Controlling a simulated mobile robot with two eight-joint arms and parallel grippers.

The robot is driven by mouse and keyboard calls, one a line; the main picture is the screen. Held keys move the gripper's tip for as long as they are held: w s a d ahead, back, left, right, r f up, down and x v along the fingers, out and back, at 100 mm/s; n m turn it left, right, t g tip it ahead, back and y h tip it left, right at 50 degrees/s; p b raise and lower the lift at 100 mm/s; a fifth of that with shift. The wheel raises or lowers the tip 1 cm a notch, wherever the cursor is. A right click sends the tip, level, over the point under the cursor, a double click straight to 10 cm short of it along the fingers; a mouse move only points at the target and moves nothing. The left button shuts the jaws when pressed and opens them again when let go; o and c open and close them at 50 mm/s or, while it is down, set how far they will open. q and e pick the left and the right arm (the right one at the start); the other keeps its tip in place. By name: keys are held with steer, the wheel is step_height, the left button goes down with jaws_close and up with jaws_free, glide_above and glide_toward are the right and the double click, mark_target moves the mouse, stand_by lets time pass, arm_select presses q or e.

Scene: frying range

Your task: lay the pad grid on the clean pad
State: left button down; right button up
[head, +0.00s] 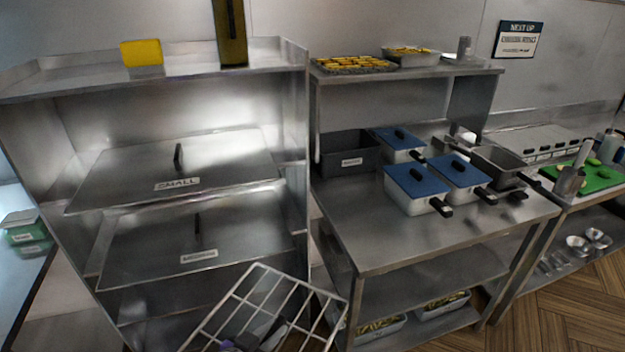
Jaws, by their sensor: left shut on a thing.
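The pad grid, a white wire rack (303,282), is at the bottom middle of the head view, tilted and in front of the left shelf unit. My left gripper (266,333) is at the bottom edge, seen partly through the grid's bars, and is shut on the grid. The grid's lower part is cut off by the frame. I cannot pick out the clean pad in this view. My right gripper is not in view.
The left metal unit has slanted lids labelled SMALL (220,170) and MEDIUM (150,250). A steel table (400,245) to the right holds blue-lidded containers (415,180) and a dark grey bin (350,160). Its front left corner is clear. Wooden floor (570,310) shows at right.

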arm_select(q)
steer(key=w+a+f+n+t+y, duration=0.1)
steer(key=w+a+f+n+y, duration=0.4)
steer(key=w+a+f, duration=0.4)
steer(key=shift+w+a+f+y, duration=0.25)
steer(key=shift+w+f+y, duration=0.05)
steer(key=shift+w+f, duration=0.65)
steer(key=shift+s, duration=0.15)
